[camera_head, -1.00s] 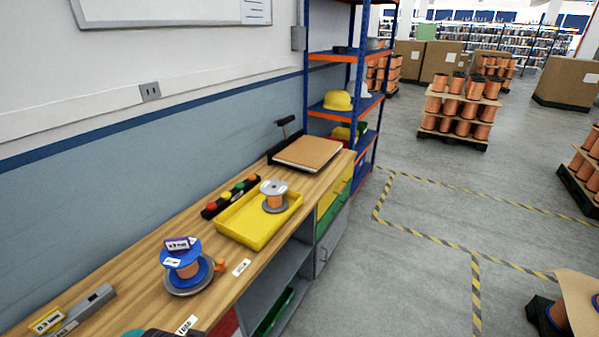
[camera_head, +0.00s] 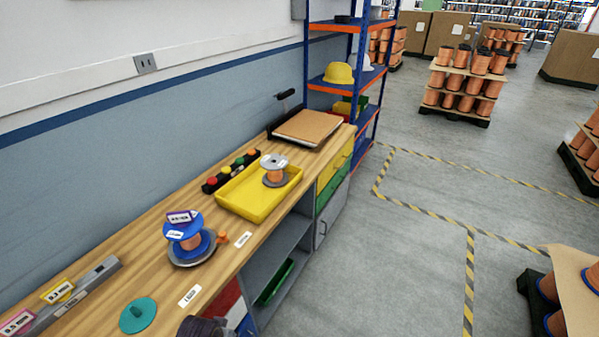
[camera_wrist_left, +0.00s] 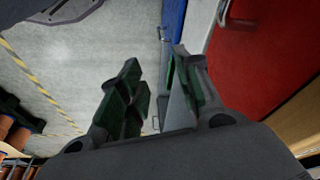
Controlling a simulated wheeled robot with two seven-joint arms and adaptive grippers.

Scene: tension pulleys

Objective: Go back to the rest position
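My left gripper (camera_wrist_left: 160,95) shows in the left wrist view with two dark fingers and green pads. The fingers are apart with nothing between them. It is beside the workbench, with floor to the left and a red panel (camera_wrist_left: 262,60) to the right. In the head view, a dark ribbed shape at the bottom edge is cut off, and I cannot tell what it is. My right gripper is in neither view. A spool with blue flanges and copper wire (camera_head: 189,241) stands on the bench (camera_head: 150,270). Another spool with a grey flange (camera_head: 274,170) stands in the yellow tray (camera_head: 235,209).
A teal disc (camera_head: 138,315) and a grey bar with labels (camera_head: 85,287) lie near the bench's front end. A row of coloured buttons (camera_head: 230,172) is by the wall. A blue shelf rack (camera_head: 357,95) stands beyond the bench.

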